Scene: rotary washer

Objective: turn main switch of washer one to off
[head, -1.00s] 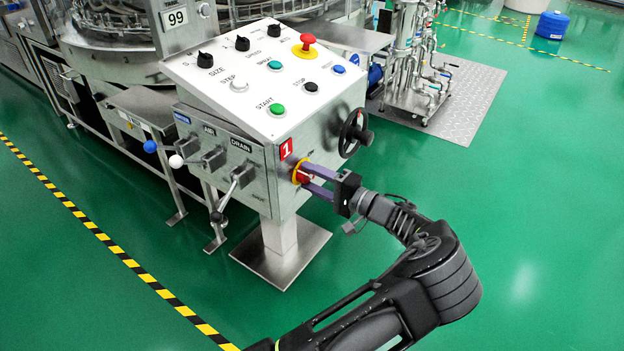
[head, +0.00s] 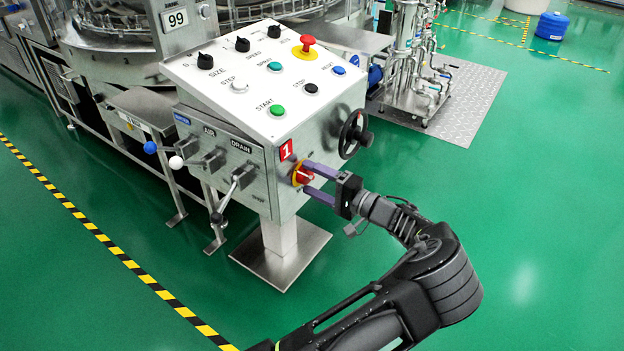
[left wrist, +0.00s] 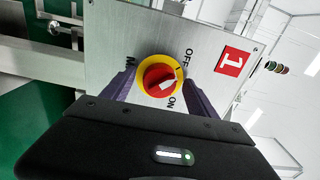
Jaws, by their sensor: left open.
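The main switch (head: 302,175) is a red knob on a yellow ring, on the side face of the washer's control box beside a red label "1" (head: 286,149). In the left wrist view the switch (left wrist: 159,76) has "OFF" and "ON" labels on its right side. A pale mark on the knob points right, between the two labels; its exact angle is hard to tell. My left gripper (head: 309,179) is open, its two purple fingers on either side of the knob, with a gap visible around it. The left gripper (left wrist: 159,90) partly hides the panel. My right gripper is out of view.
A black handwheel (head: 355,134) sticks out above and right of the switch. Levers with knobs (head: 216,217) project from the box's front. The sloped panel (head: 240,75) carries buttons and a red emergency stop (head: 307,41). Green floor (head: 540,190) is clear to the right.

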